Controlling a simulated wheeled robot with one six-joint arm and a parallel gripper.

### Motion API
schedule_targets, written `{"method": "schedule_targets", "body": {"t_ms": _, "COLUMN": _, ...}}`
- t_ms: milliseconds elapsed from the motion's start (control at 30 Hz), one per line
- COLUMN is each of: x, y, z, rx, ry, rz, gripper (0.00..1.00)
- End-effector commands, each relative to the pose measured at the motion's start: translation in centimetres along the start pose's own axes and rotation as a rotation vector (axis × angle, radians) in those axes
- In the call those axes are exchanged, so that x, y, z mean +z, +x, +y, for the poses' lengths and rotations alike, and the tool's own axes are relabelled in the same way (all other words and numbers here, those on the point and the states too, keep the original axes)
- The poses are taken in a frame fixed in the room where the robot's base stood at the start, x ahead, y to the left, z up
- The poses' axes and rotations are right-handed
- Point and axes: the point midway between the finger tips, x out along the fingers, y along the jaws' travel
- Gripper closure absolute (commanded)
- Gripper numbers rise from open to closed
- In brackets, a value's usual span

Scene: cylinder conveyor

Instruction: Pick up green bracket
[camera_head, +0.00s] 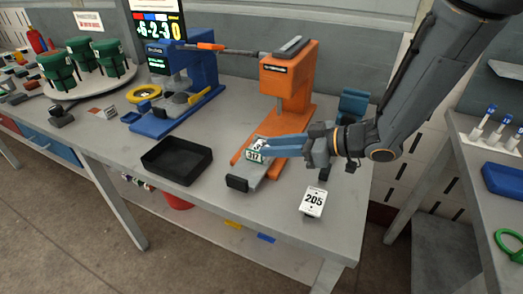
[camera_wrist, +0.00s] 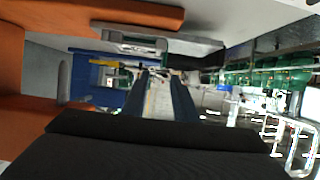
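A small green-and-white piece labelled 317 (camera_head: 254,156), which may be the green bracket, is at the foot of the orange press (camera_head: 289,76). My gripper (camera_head: 265,145) reaches in from the right, its blue fingers stretched left across the press base, tips right beside this piece. In the wrist view my gripper (camera_wrist: 160,76) shows two dark blue fingers apart, with a pale surface between them. No clear grip on the piece shows; whether a finger touches it is hidden.
A black tray (camera_head: 177,160) and a white tag 205 (camera_head: 313,201) lie on the grey table (camera_head: 225,213). A blue press (camera_head: 185,85) stands left. Green fixtures (camera_head: 110,57) stand on a round plate at the far left. Another table with a blue tray (camera_head: 503,179) is at right.

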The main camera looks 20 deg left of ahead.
Motion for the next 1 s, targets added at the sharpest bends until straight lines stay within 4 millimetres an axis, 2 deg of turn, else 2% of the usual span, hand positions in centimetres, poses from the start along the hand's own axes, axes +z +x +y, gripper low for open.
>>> {"method": "schedule_targets", "body": {"t_ms": 267, "x": 0.3, "y": 2.2, "z": 0.2, "rx": 0.009, "ry": 0.006, "rz": 0.001, "gripper": 0.73}}
{"method": "schedule_targets", "body": {"t_ms": 600, "x": 0.8, "y": 6.4, "z": -0.4, "rx": 0.009, "ry": 0.003, "rz": 0.0, "gripper": 0.73}}
{"method": "schedule_targets", "body": {"t_ms": 900, "x": 0.8, "y": 6.9, "z": -0.4, "rx": 0.009, "ry": 0.002, "rz": 0.0, "gripper": 0.73}}
{"method": "schedule_targets", "body": {"t_ms": 1000, "x": 0.8, "y": 6.9, "z": -0.4, "rx": 0.009, "ry": 0.002, "rz": 0.0, "gripper": 0.9}}
